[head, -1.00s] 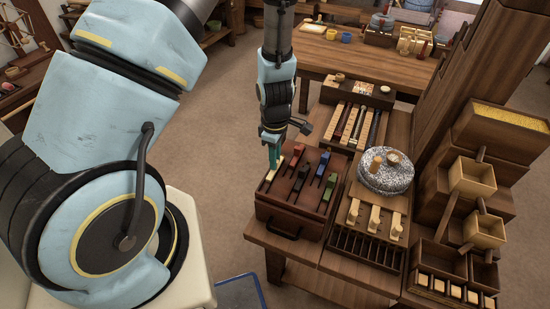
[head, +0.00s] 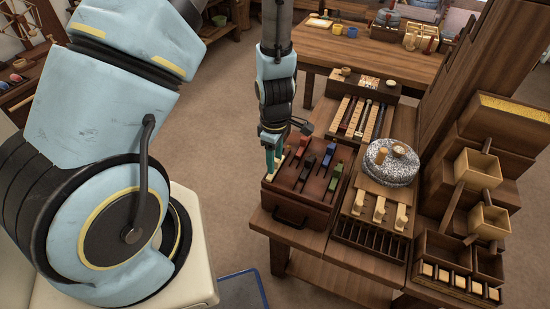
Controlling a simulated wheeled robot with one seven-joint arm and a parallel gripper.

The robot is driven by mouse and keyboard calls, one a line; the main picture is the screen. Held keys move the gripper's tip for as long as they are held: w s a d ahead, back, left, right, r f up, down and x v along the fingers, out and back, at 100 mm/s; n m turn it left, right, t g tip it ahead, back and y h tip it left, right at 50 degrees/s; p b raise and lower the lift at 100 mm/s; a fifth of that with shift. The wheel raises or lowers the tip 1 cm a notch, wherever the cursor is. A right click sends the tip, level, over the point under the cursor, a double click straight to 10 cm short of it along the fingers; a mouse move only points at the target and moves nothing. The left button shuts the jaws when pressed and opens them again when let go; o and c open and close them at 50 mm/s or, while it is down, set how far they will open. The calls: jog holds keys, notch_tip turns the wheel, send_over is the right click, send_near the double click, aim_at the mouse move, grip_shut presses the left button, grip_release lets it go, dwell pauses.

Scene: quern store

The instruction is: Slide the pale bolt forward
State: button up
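The pale bolt (head: 279,161) lies at the left side of a dark reddish-brown slotted box (head: 283,198), which stands on the wooden bench. My gripper (head: 272,166) points down at the left end of the box, with its teal fingers right at the pale bolt and partly covering it. I cannot tell whether the fingers touch it or how far apart they are.
A round speckled quern stone (head: 390,170) stands right of the box. Behind it is a rack of long pale and dark strips (head: 358,118). Wooden bins (head: 476,170) stand at the right. A wooden table (head: 345,62) is at the back. Floor is clear left of the bench.

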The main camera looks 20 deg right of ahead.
notch_tip(320, 180, up, 11)
jog(key=shift+p, duration=0.4)
jog(key=shift+f, duration=0.1)
dwell(0.4)
jog(key=w+a+r+m, duration=0.1)
jog(key=a+r+m, duration=0.4)
jog(key=a, duration=0.6)
jog(key=w+a+r+m+t, duration=0.1)
jog(key=a+r+m, duration=0.4)
jog(key=a+r, duration=0.3)
jog(key=a, duration=0.4)
jog(key=shift+w+a+r+m+t, duration=0.15)
jog(key=shift+w+a+m+t, duration=0.15)
jog(key=shift+w, duration=0.1)
jog(key=shift+d, duration=0.1)
dwell(0.5)
